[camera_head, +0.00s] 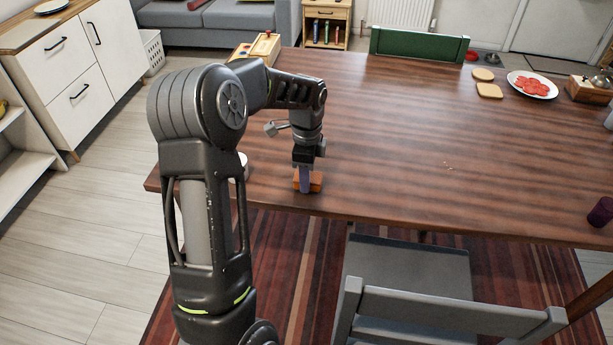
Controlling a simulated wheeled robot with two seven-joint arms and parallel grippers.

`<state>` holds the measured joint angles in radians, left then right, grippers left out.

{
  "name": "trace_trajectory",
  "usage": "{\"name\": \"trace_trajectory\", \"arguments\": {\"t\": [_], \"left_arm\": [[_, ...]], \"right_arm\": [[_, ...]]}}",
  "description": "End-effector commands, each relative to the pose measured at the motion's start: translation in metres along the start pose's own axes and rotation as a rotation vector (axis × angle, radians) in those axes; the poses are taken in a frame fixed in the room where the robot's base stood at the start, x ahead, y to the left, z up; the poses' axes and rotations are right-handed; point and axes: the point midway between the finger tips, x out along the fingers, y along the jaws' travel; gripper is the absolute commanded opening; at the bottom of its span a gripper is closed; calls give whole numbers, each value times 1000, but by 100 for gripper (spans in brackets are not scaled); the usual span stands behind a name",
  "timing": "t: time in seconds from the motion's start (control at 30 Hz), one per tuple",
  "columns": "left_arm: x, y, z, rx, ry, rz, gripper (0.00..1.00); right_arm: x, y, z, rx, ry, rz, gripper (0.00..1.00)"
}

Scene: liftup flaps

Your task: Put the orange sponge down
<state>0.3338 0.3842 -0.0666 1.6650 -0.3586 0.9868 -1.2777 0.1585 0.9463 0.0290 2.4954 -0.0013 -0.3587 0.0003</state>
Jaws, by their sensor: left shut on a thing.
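The orange sponge (316,182) is at the near edge of the brown wooden table (400,140), toward its left end. My left gripper (306,180) points down over the sponge and is shut on it, and its fingers hide the sponge's middle. The sponge looks at or very close to the table top; I cannot tell whether it touches. My right gripper is not in view.
A white round thing (243,167) stands left of the gripper, partly hidden by my arm. A plate with red slices (533,85), bread slices (489,90) and a dark purple cup (601,211) are at the right. A grey chair (450,318) stands in front. The table's middle is clear.

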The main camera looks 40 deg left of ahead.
Motion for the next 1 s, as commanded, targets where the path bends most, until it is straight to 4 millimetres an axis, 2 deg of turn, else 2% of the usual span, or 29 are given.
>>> {"name": "trace_trajectory", "arguments": {"t": [0.43, 0.47, 0.5, 0.7, 1.0], "left_arm": [[10, 0, 0, 0, 0, -2, 8], [9, 0, 0, 0, 0, -2, 42], [8, 0, 0, 0, 0, -2, 45], [8, 0, 0, 0, 0, -2, 61], [6, 0, 0, 0, 0, -2, 62]], "right_arm": [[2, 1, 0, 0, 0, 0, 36], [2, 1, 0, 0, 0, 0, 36], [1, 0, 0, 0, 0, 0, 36], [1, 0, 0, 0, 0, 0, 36], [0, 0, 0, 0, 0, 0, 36]]}}
